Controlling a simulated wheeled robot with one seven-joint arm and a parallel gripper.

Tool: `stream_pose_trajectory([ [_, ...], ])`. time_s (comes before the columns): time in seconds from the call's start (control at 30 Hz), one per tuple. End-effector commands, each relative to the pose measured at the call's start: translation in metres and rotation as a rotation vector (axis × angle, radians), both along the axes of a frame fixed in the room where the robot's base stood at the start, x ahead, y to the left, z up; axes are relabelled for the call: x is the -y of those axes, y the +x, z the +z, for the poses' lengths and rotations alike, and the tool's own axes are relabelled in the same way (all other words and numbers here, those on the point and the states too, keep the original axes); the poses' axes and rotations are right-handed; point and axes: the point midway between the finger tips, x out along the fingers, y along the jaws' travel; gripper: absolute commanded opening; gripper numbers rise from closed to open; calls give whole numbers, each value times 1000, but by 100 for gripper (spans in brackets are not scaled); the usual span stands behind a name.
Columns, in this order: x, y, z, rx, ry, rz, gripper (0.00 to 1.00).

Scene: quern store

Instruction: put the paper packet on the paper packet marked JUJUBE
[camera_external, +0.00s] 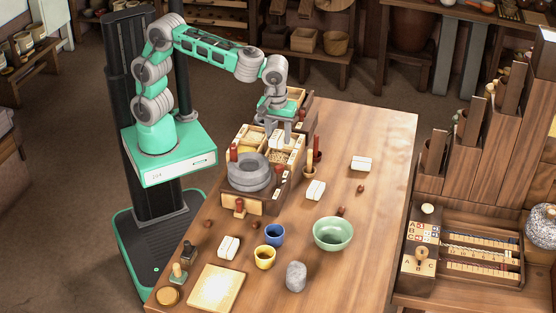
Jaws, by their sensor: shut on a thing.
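My gripper (277,134) points down over the compartmented wooden box near the table's back left edge. It is shut on a pale thing that seems to be a paper packet, mostly hidden by the fingers and small in this view. Three white paper packets lie apart on the table: one at the back right (361,163), one in the middle (316,190) and one at the front left (229,246). Any marking on them is too small to read, so I cannot tell which is JUJUBE.
A grey stone quern (249,172) stands in front of the compartmented box (286,158). A green bowl (333,233), blue cup (274,235), yellow cup (265,257), grey stone (296,276) and pale board (216,288) occupy the front. The table's right side (385,195) is mostly clear.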

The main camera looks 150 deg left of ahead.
Motion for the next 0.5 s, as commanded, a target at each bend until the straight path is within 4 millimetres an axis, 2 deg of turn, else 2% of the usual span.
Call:
stream_pose_trajectory([
  [0.07, 4, 0, -2, -1, 0, 12, 0],
  [0.17, -6, 13, -9, -5, -2, 16, 0],
  [0.43, -51, 72, -40, -3, -2, 14, 0],
  [0.5, -58, 82, -61, -5, -2, 15, 0],
])
